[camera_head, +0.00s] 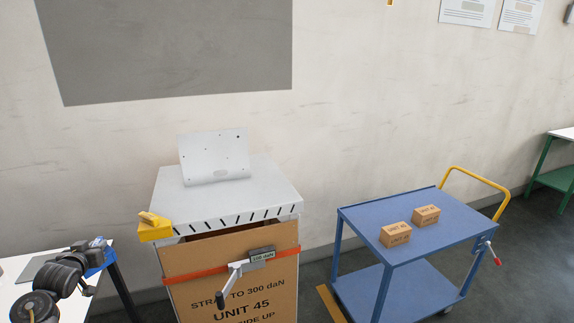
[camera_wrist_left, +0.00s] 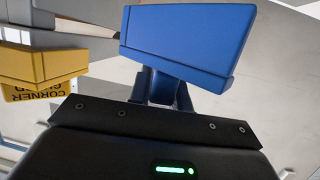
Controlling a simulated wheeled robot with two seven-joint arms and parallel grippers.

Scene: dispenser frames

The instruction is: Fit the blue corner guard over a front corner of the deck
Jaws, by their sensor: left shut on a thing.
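The blue corner guard (camera_wrist_left: 190,45) is between the fingers of my left gripper (camera_wrist_left: 165,92) in the left wrist view. In the head view the left gripper (camera_head: 98,245) is at the lower left, over the edge of a white table, with a bit of blue showing beside it. The pale grey deck (camera_head: 245,204) lies on a large cardboard box, right of the gripper and apart from it. A yellow corner guard (camera_head: 154,227) sits at the deck's left front corner; it also shows in the left wrist view (camera_wrist_left: 40,65). The deck's right front corner looks bare. My right gripper is out of view.
A tilted pale panel (camera_head: 214,157) stands on the deck. An orange strap (camera_head: 195,277) with a grey tensioner (camera_head: 260,256) crosses the box (camera_head: 240,295). A blue trolley (camera_head: 365,222) with two small cartons stands right. The white table (camera_head: 20,290) is at lower left.

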